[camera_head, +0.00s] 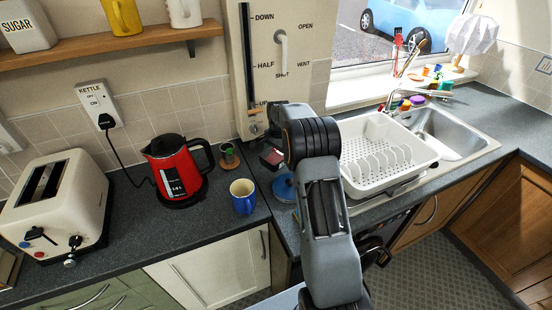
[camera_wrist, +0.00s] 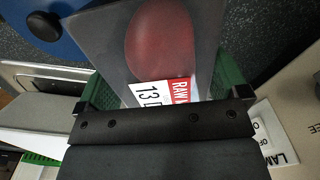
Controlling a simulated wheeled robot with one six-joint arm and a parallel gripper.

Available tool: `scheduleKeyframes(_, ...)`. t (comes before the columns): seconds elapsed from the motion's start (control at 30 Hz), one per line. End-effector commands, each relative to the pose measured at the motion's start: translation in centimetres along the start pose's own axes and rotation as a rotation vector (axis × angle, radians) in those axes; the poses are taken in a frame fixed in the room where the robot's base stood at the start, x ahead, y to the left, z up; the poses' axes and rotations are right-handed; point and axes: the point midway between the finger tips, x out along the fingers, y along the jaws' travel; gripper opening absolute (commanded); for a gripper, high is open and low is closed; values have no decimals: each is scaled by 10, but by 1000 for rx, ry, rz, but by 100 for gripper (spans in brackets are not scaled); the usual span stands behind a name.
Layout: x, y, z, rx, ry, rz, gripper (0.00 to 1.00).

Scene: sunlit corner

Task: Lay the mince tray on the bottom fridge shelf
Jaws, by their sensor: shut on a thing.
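The mince tray (camera_wrist: 150,45) is a dark, see-through-looking pack with a round red patch of mince and a red and white label reading "RAW" and "13". My gripper (camera_wrist: 165,90) is shut on it, with a green finger at each side of the tray's near end. In the head view a small dark red part of the tray (camera_head: 271,157) shows just left of my arm, over the counter corner. My fingers are mostly hidden there behind my wrist. The fridge and its bottom shelf cannot be made out in either view.
A blue lid with a black knob (camera_head: 284,187) lies close below the tray. A blue mug (camera_head: 243,196), red kettle (camera_head: 180,168) and toaster (camera_head: 57,205) stand to the left. A white dish rack (camera_head: 385,155) and sink (camera_head: 447,132) are to the right. A lever panel (camera_head: 270,70) rises behind.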

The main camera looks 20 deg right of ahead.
Motion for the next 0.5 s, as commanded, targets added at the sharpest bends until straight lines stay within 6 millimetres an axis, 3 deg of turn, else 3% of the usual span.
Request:
scheduleKeyframes(0.33,14,-12,3,0,0,-1,57)
scheduleKeyframes(0.5,32,-12,3,1,-1,1,57)
